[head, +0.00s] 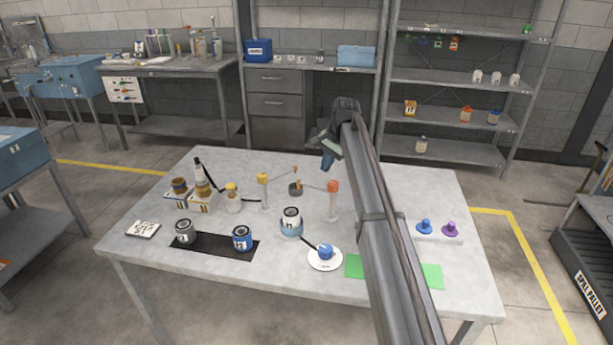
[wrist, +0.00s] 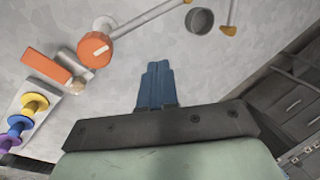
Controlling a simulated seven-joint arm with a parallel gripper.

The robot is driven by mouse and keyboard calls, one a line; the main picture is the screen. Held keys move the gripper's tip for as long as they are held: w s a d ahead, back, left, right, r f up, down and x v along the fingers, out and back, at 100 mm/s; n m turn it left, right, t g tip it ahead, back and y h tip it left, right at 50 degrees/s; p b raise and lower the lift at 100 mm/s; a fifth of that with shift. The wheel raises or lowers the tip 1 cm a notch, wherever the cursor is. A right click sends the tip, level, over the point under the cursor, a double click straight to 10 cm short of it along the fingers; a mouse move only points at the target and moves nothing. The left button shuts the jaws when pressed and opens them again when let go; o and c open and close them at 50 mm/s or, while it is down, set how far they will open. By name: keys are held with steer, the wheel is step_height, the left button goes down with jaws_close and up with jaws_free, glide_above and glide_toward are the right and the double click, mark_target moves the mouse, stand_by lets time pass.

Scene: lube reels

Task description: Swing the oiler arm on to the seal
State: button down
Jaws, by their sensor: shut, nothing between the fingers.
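Two posts with swing arms stand mid-table. One has an orange cap (head: 333,187), also in the wrist view (wrist: 97,50); its thin arm reaches left to an orange tip. The other has a yellow cap (head: 263,178); its arm (head: 281,173) ends in a tip that shows in the wrist view (wrist: 228,30). A dark round cup-like piece (head: 295,189), perhaps the seal, sits between them, also in the wrist view (wrist: 200,20). Neither tip clearly rests on it. My gripper (head: 327,163) is shut and empty behind the orange post, its blue fingers together in the wrist view (wrist: 157,68).
Cans (head: 185,232), bottles (head: 203,182) and a white cup (head: 233,199) stand on the left. A labelled tin (head: 291,216) and a saucer (head: 325,260) are in front. Reels (head: 425,226) stand on a white strip at right. The table's back right is clear.

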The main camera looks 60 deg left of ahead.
steer(key=s+a+r+n+t+h, duration=0.1)
steer(key=s+a+r+n+t, duration=0.2)
steer(key=s+r+t, duration=0.25)
step_height(320, 180, down, 10)
steer(key=shift+s+r+g, duration=0.15)
steer(key=shift+r+g, duration=0.05)
steer(key=shift+g, duration=0.15)
stand_by(0.3)
steer(key=shift+a, duration=0.1)
steer(key=shift+s, duration=0.15)
